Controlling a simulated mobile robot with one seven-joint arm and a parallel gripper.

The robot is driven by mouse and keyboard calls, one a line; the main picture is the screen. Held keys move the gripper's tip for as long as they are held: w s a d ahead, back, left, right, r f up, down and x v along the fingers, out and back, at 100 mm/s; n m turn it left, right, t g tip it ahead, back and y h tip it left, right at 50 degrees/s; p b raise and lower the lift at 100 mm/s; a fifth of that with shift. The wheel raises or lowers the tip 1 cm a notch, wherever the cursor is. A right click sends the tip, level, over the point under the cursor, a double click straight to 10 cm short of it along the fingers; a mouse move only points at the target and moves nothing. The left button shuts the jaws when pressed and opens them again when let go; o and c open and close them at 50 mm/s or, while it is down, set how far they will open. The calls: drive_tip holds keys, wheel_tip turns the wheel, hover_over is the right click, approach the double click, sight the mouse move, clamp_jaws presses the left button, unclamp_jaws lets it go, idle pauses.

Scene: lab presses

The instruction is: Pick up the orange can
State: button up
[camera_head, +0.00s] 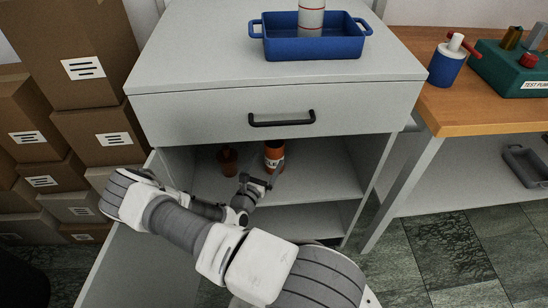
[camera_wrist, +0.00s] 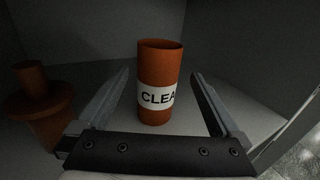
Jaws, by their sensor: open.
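The orange can (camera_head: 274,153) stands upright on the shelf inside the grey cabinet, below the drawer. In the wrist view the orange can (camera_wrist: 159,62) shows a white label reading "CLEA", its last part hidden or turned away. My gripper (camera_head: 262,184) reaches into the cabinet opening just in front of the can. In the wrist view my gripper (camera_wrist: 160,90) is open, with one finger to each side of the can and the can ahead between them. I see gaps between the fingers and the can. The can's lower end is partly hidden in the head view.
The cabinet's side walls and drawer (camera_head: 275,112) bound the space. A blue tray (camera_head: 315,47) sits on top. Stacked boxes (camera_head: 85,65) stand left, a wooden table (camera_head: 470,115) right.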

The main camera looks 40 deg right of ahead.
sight(271, 154)
drive_tip(key=b+x, duration=0.1)
drive_tip(key=x, duration=0.4)
drive_tip(key=shift+s, duration=0.1)
drive_tip(key=x, duration=0.2)
drive_tip(key=b+x, duration=0.1)
drive_tip(key=x, duration=0.1)
drive_tip(key=b+x, duration=0.1)
drive_tip(key=shift+w+d+r, duration=0.25)
drive_tip(key=shift+d+r, duration=0.05)
drive_tip(key=shift+w+d+r, duration=0.15)
drive_tip(key=shift+d, duration=0.05)
clamp_jaws()
